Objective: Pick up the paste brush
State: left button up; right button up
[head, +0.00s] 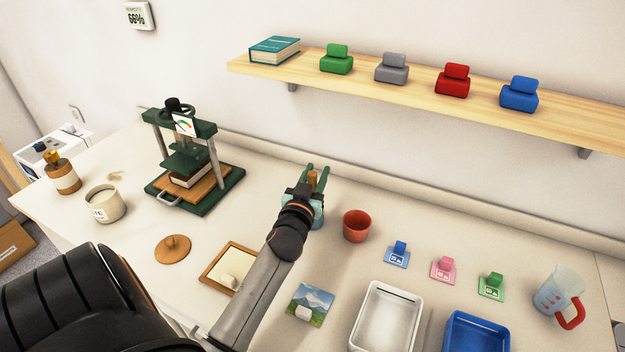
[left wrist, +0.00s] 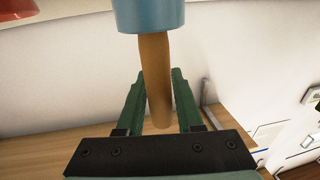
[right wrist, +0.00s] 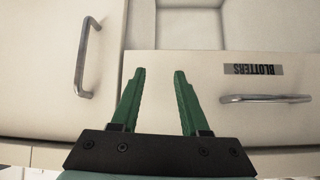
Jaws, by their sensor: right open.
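The paste brush shows as a brown wooden handle (head: 312,178) standing up behind my left wrist in the head view. In the left wrist view the handle (left wrist: 155,75) sticks out of a blue round part (left wrist: 148,15), which looks like a cup; its bristle end is hidden. The blue cup (head: 318,214) is mostly covered by my left arm in the head view. My left gripper (head: 318,168) is open, its green fingers on either side of the handle. My right gripper (right wrist: 158,72) is open and empty, facing drawer fronts.
A terracotta pot (head: 356,226) stands close to the right of the cup. A green press (head: 195,170) stands to the left, and a wooden shelf (head: 430,90) runs above. A white tray (head: 385,318), a blue tray (head: 476,334) and a measuring jug (head: 560,293) are at the right.

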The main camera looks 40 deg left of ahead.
pick_arm(q)
grip_shut()
dwell(0.3)
